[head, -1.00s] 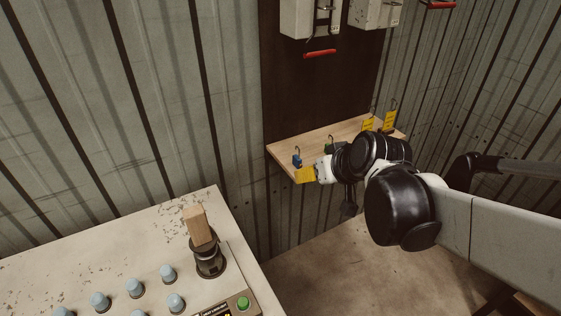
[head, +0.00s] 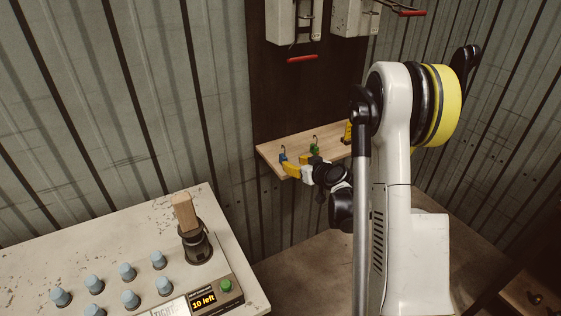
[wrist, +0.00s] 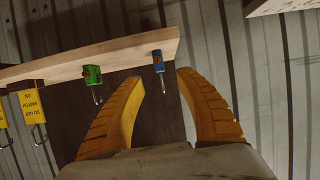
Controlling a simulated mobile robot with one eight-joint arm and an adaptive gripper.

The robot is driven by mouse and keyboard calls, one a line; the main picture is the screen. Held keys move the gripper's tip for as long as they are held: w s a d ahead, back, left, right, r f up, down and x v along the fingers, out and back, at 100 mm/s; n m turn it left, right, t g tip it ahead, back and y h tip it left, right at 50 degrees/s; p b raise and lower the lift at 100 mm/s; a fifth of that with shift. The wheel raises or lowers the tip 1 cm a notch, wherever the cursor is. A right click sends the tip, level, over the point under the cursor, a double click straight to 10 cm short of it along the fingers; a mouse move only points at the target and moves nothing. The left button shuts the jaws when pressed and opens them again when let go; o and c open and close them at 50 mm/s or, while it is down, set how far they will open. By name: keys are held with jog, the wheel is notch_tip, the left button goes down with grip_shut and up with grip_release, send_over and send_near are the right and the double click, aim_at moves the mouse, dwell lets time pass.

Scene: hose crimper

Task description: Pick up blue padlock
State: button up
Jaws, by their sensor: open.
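The blue padlock (head: 283,158) stands upright near the left front end of the wooden shelf. In the wrist view the blue padlock (wrist: 158,62) shows at the shelf's end, seen upside down, with its shackle pointing down the picture. My gripper (head: 292,170) has yellow fingers and is at the shelf's front edge, close to the blue padlock. In the wrist view my gripper (wrist: 160,75) is open, with one finger on each side of the padlock's line. The padlock appears beyond the fingertips, and nothing is held.
A green padlock (head: 315,149) stands on the shelf (head: 270,152) to the right of the blue one. Yellow tags (wrist: 28,100) hang further along. Grey boxes (head: 293,22) with red handles are above. A bench (head: 120,240) with blue knobs is at lower left.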

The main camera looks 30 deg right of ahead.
aim_at(286, 160)
jog(key=b+x, duration=0.2)
jog(key=x, duration=0.6)
jog(key=shift+w+f+b, duration=0.1)
jog(key=shift+f+b, duration=0.2)
jog(key=shift+b, duration=0.1)
jog(key=shift+r, duration=0.1)
jog(key=shift+c, duration=0.5)
grip_shut()
